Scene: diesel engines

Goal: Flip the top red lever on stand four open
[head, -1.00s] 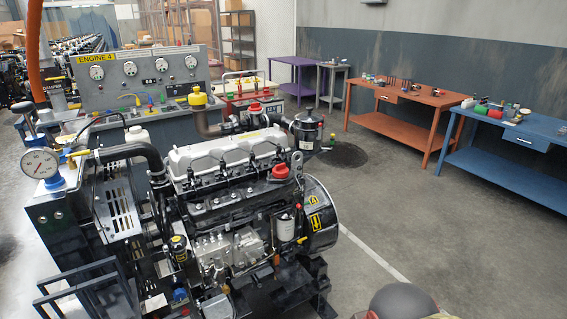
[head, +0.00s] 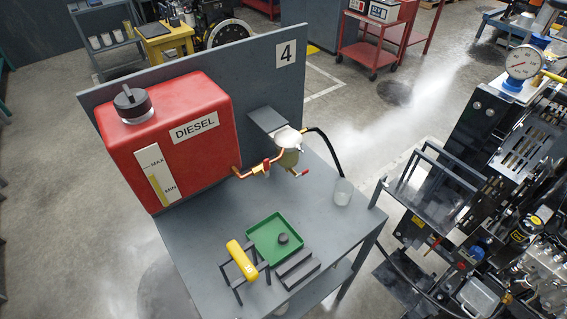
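Stand four is a grey bench (head: 330,215) with an upright back panel (head: 262,75) marked "4". A red DIESEL tank (head: 180,140) with a dark-capped filler stands on it. A copper pipe (head: 243,174) leads from the tank to a pale, rounded filter unit (head: 288,150) on the panel. A small red lever (head: 266,164) sits on this pipe. A second, lower red lever (head: 301,173) points out below the filter unit. Both are too small to tell their valve state. My gripper is not in view.
On the bench are a green tray (head: 262,240) with a dark round cap, a yellow cylinder (head: 241,260) on a small rack, and a clear cup (head: 343,192). A black hose (head: 329,146) runs behind. A diesel engine (head: 530,200) stands to the right. Floor is open at left.

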